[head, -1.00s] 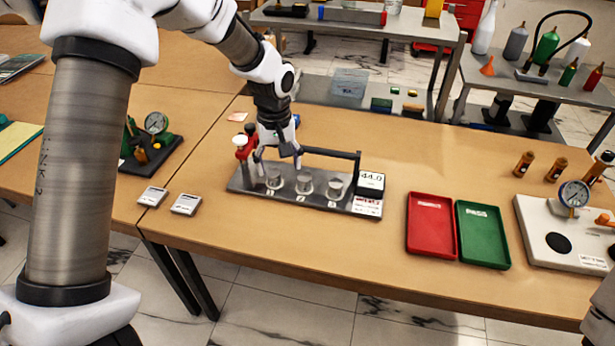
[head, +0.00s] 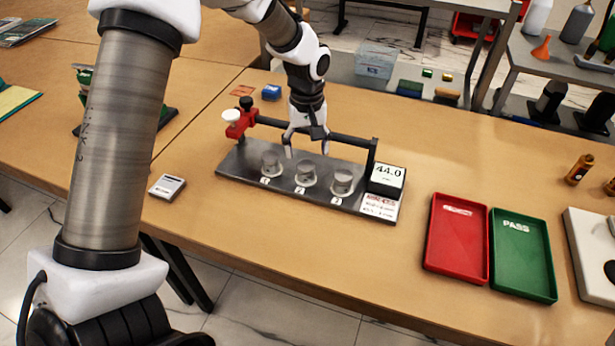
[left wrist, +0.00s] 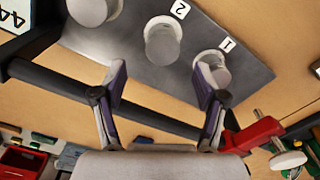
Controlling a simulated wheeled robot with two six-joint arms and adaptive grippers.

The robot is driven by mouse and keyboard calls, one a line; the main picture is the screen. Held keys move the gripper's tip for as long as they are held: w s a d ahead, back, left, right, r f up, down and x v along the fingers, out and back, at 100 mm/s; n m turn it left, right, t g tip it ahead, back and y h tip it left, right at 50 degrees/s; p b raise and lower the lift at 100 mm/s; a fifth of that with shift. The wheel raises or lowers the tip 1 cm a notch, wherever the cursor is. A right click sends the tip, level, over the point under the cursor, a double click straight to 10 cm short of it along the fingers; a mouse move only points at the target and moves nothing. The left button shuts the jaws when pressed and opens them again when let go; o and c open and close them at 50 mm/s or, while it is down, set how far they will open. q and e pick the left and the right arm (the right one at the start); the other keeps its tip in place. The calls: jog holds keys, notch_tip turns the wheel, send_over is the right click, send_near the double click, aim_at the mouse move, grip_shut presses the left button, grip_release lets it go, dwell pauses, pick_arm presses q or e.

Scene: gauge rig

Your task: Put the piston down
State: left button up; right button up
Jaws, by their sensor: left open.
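Three short metal pistons stand upright on the dark base of the rig (head: 232,172): one by label 1 (head: 270,164), one by label 2 (head: 305,174), one by label 3 (head: 342,183). My left gripper (head: 307,148) is open and empty, behind and above the pistons at 1 and 2, near the black bar. In the left wrist view its spread fingers (left wrist: 160,75) point towards the piston at 2 (left wrist: 162,42). The right fingertip there overlaps the lower part of the piston at 1 (left wrist: 214,68); whether they touch I cannot tell. My right gripper is out of view.
A black bar (head: 350,141) runs behind the pistons, with a red clamp (head: 240,123) at its left. A display reading 44.0 (head: 387,176) stands at the right end. A red tray (head: 458,240) and a green PASS tray (head: 523,254) lie further right. The table front is clear.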

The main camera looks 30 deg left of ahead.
aim_at(306, 164)
pick_arm(q)
jog(key=f, duration=0.6)
jog(key=shift+s+f, duration=0.2)
jog(key=shift+f, duration=0.05)
jog(key=shift+s+r, duration=0.1)
grip_shut()
jog(key=shift+r, duration=0.5)
jog(key=shift+s+d+r, duration=0.2)
jog(key=shift+r, duration=0.45)
jog(key=shift+s+d+r, duration=0.15)
jog(key=shift+s+r, duration=0.05)
jog(key=shift+r, duration=0.4)
jog(key=s+d, duration=0.2)
jog(key=s, duration=0.2)
jog(key=s+d+r, duration=0.1)
jog(key=s+d, duration=0.2)
jog(key=s, duration=0.1)
jog(key=s+d, duration=0.2)
jog(key=s, duration=0.2)
jog(key=shift+s+d+r+b, duration=0.25)
jog(key=shift+s+d+b, duration=0.15)
